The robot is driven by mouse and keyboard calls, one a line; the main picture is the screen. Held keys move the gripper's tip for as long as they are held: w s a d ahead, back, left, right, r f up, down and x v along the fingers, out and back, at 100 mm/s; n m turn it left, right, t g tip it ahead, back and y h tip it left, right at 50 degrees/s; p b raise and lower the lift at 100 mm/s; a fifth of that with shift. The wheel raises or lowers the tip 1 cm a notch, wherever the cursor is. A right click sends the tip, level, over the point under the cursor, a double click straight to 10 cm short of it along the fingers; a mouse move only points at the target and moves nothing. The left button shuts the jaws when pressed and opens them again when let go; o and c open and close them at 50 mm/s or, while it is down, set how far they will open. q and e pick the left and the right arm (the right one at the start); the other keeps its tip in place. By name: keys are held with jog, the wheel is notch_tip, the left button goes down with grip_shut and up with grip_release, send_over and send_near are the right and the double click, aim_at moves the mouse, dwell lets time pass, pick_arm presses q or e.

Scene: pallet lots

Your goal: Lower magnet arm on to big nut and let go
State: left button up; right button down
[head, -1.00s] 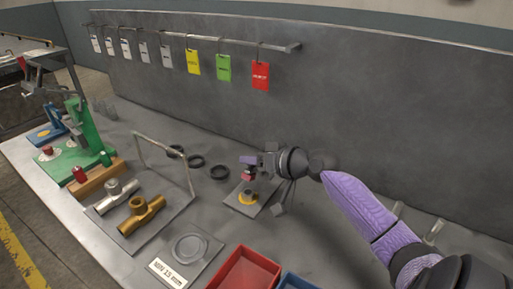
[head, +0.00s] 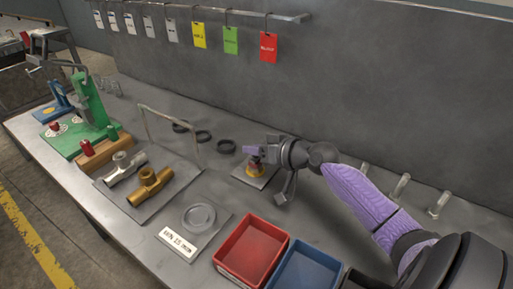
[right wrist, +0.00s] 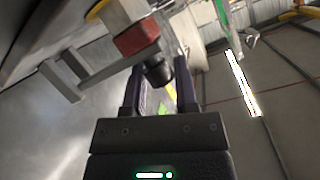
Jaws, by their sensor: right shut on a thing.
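My right gripper (head: 262,154) is at the small plate (head: 262,182) at the back of the bench. Its purple fingers are shut on the magnet arm, whose red block (head: 256,160) shows just below them. In the right wrist view the arm's dark knob (right wrist: 158,72) sits between the fingers, with the red block (right wrist: 138,38) beyond it. The yellow big nut (head: 252,171) is on the plate directly under the red block. I cannot tell whether arm and nut touch. Part of the nut shows in the right wrist view (right wrist: 97,11). My left gripper is not in view.
Black rings (head: 204,136) lie left of the plate. A wire frame (head: 170,112) and pipe fittings (head: 149,186) stand further left. A red bin (head: 252,250) and a blue bin (head: 304,268) are in front. Clear hooks (head: 438,205) stand to the right.

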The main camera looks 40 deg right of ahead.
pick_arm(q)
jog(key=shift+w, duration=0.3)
pick_arm(e)
jog(key=shift+s+a+f, duration=0.1)
jog(key=shift+a+f, duration=0.1)
jog(key=shift+f, duration=0.1)
jog(key=c, duration=0.7)
grip_release()
jog(key=shift+o, duration=1.3)
jog(key=shift+a, duration=0.15)
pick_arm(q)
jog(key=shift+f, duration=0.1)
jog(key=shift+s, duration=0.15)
